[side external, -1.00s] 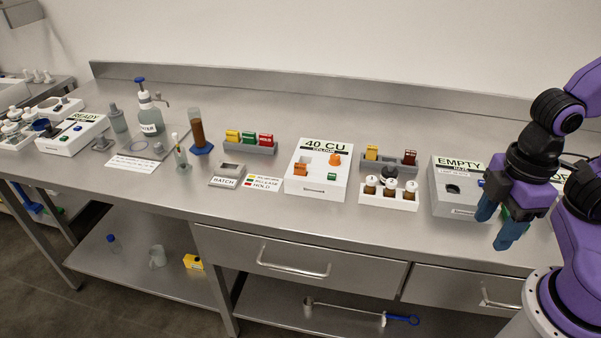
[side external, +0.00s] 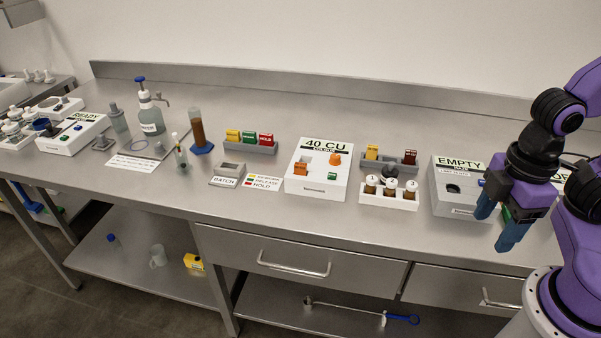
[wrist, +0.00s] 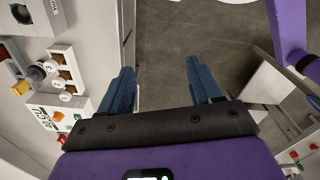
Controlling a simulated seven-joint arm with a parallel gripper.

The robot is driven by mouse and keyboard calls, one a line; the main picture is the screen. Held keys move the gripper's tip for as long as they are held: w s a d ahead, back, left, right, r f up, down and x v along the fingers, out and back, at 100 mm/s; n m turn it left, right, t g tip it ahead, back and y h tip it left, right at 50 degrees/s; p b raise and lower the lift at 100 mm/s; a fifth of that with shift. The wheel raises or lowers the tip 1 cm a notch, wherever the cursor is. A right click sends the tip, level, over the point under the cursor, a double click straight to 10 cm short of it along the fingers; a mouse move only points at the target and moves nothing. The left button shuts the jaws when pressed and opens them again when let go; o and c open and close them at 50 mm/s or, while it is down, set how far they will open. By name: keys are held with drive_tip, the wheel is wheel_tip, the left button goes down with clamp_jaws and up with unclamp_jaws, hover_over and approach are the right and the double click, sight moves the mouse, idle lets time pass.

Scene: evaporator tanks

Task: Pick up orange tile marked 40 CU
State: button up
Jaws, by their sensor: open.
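A white box (side external: 318,188) labelled 40 CU stands on the steel bench in the side view. An orange tile (side external: 300,169) stands in its left part; any marking on the tile is too small to read. A rounder orange piece (side external: 335,159) sits at the box's back right, with a green piece (side external: 332,176) in front of it. In the wrist view the box (wrist: 42,103) is at the left and small. My gripper (side external: 500,221) is open and empty, over the bench's front edge at the right, well right of the box. Its blue fingers (wrist: 160,80) are spread apart.
A white rack of capped vials (side external: 388,197) and a grey EMPTY box (side external: 453,200) stand between my gripper and the 40 CU box. A grey holder (side external: 250,148) with yellow, green and red tiles stands left of the box. The bench strip in front is clear.

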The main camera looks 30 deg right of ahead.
drive_tip(key=n+t+h, duration=1)
drive_tip(key=n, duration=0.4)
approach(300, 165)
drive_tip(key=x, duration=0.5)
drive_tip(key=shift+w+f, duration=0.2)
drive_tip(key=shift+x, duration=2.6)
drive_tip(key=shift+s+d+r, duration=0.1)
drive_tip(key=shift+s+r, duration=0.05)
drive_tip(key=c, duration=1.1)
